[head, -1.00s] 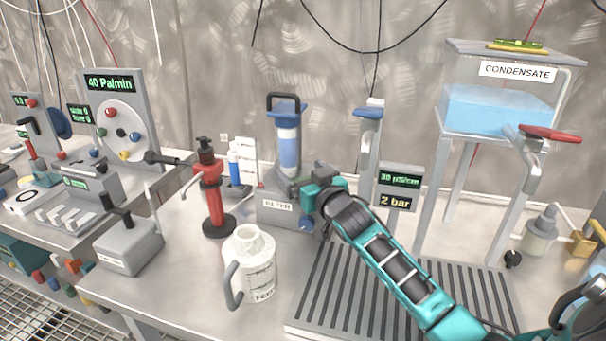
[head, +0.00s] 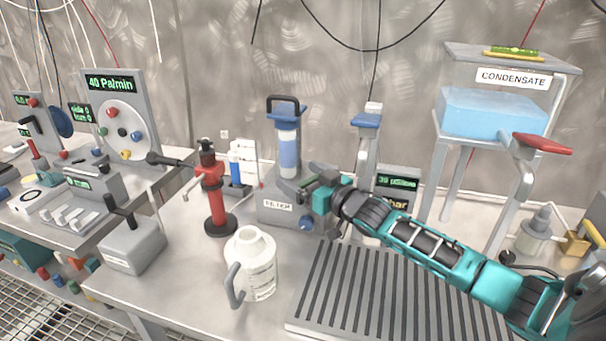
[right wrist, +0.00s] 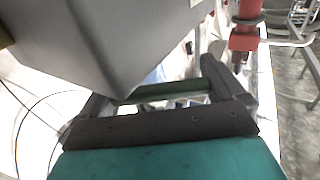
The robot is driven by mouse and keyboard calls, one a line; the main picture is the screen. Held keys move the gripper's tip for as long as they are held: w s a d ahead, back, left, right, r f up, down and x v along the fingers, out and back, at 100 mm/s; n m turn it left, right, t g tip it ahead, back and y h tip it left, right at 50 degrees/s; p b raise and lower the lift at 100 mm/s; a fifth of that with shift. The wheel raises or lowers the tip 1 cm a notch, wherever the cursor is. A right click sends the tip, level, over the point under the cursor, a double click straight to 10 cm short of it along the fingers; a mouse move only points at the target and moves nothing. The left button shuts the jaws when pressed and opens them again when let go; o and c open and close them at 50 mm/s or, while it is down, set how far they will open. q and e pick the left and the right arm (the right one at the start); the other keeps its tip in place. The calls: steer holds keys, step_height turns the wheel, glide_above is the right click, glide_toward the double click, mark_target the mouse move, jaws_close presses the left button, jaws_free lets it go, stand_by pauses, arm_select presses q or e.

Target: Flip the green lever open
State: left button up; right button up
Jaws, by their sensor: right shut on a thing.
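A green bar, the green lever (right wrist: 165,91), lies across between the fingers of my right gripper (right wrist: 158,98) in the right wrist view. The right gripper is shut on it. In the head view my right gripper (head: 300,186) is at the right side of the grey filter unit (head: 262,209), in front of its clear blue column. It hides the lever there. My left gripper does not show.
The filter's grey block (right wrist: 110,40) is close above the fingers in the right wrist view. A white bottle (head: 257,272) and a red stand (head: 215,203) are on the left. A slatted grate (head: 385,300) lies under my right arm. The condensate tank (head: 492,112) stands right.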

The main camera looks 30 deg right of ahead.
steer(key=shift+r, duration=0.1)
steer(key=o, duration=1.1)
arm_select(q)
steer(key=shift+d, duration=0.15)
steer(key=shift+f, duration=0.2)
arm_select(e)
steer(key=shift+w+a+h, duration=0.1)
steer(key=shift+a+h, duration=0.05)
steer(key=shift+h, duration=0.15)
